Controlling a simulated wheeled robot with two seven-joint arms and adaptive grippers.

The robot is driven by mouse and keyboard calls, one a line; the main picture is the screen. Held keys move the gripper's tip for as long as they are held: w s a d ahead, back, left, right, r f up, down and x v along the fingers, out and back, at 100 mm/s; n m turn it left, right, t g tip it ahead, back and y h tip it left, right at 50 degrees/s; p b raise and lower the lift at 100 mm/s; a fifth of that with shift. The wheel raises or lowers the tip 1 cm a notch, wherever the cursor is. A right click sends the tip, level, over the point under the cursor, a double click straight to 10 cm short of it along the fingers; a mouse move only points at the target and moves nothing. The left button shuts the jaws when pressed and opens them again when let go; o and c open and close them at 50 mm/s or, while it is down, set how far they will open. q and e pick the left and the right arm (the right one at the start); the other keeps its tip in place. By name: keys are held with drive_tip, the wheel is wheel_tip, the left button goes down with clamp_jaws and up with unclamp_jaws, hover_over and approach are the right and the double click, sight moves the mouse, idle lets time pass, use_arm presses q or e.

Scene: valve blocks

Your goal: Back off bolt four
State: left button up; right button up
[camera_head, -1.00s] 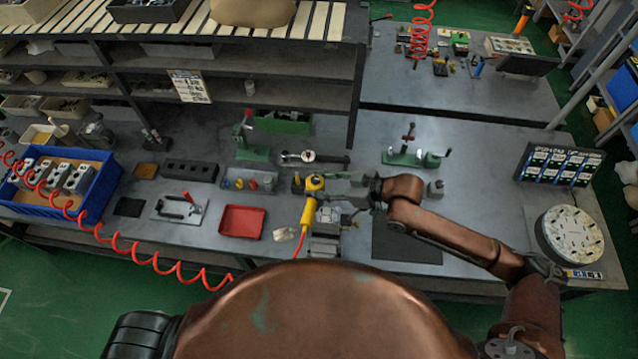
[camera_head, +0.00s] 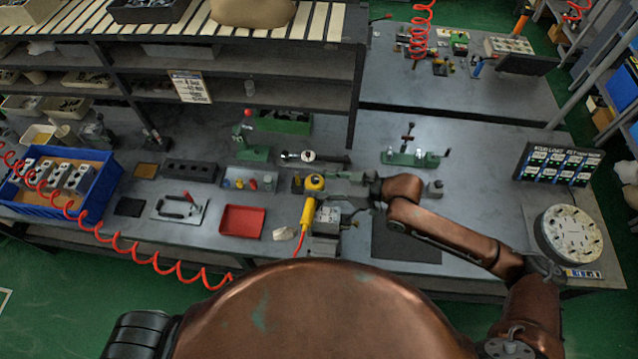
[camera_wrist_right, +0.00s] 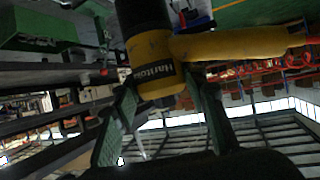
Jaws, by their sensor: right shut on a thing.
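My right gripper (camera_head: 333,183) is shut on a yellow and black power driver (camera_head: 315,182), held over the workbench. In the right wrist view the driver (camera_wrist_right: 155,62) sits between the two green-padded fingers, its yellow handle pointing right. The gripper fingertips (camera_wrist_right: 160,115) frame its yellow body. Below it in the head view is a grey valve block (camera_head: 328,222) in a fixture. The driver and my arm hide part of the block, and I cannot make out the separate bolts. My left gripper is not in view.
A blue crate (camera_head: 101,180) with several valve blocks stands at the left. A red tray (camera_head: 242,222) lies left of the fixture. A torque wrench (camera_head: 330,158) lies behind. A dark mat (camera_head: 405,245) and a round disc (camera_head: 570,235) are to the right. A red coiled hose crosses the front left.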

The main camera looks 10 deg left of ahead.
drive_tip(key=shift+s+d+f, duration=0.1)
drive_tip(key=shift+d+f, duration=0.05)
drive_tip(key=shift+f, duration=0.3)
idle(0.4)
drive_tip(key=shift+r+p, duration=0.2)
drive_tip(key=shift+p, duration=0.2)
drive_tip(key=shift+r+p, duration=0.4)
drive_tip(key=shift+a+r+p, duration=0.2)
drive_tip(key=shift+r+p, duration=2.3)
drive_tip(key=shift+r, duration=1)
